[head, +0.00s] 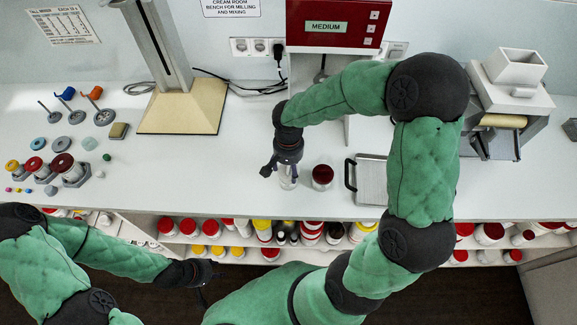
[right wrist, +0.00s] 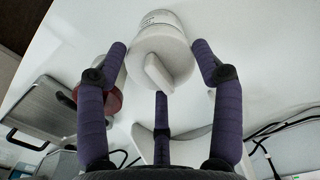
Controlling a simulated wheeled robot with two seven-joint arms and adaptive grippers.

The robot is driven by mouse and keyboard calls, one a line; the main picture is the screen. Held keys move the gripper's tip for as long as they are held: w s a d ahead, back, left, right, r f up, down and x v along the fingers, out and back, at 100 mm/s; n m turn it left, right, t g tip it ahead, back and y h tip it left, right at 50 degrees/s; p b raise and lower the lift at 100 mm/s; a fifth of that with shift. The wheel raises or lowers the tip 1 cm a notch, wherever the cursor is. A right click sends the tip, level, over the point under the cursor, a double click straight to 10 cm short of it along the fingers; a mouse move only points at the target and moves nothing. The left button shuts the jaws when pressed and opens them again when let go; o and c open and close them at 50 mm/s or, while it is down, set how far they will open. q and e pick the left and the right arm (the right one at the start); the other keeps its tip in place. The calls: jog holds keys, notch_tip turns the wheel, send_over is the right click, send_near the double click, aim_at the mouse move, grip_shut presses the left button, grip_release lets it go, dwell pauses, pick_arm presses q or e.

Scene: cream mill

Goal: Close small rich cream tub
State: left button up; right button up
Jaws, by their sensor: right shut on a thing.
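A small white tub (head: 288,180) stands near the front edge of the bench, mostly hidden under my right gripper (head: 283,166). In the right wrist view the white tub (right wrist: 160,20) has printing on its side and a pale round top with a raised bar across it. My right gripper (right wrist: 160,62) is shut around this top, with purple fingers on both sides and one below. I cannot tell how firmly the top sits on the tub. My left gripper (head: 204,283) hangs low in front of the bench, away from the tub; its fingers are too small to judge.
A dark-red-topped jar (head: 322,177) stands just right of the tub. A metal tray (head: 372,182) with a black handle lies further right. Coloured lids and small tools (head: 62,170) sit at the left. Shelves of tubs (head: 262,232) run below. The bench left of the tub is clear.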

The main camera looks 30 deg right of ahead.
jog(key=shift+f+b, duration=0.15)
jog(key=shift+b, duration=0.15)
dwell(0.5)
dwell(0.4)
jog(key=o, duration=1)
jog(key=shift+c, duration=0.2)
jog(key=shift+r+p, duration=1.75)
jog(key=shift+r, duration=0.8)
grip_shut()
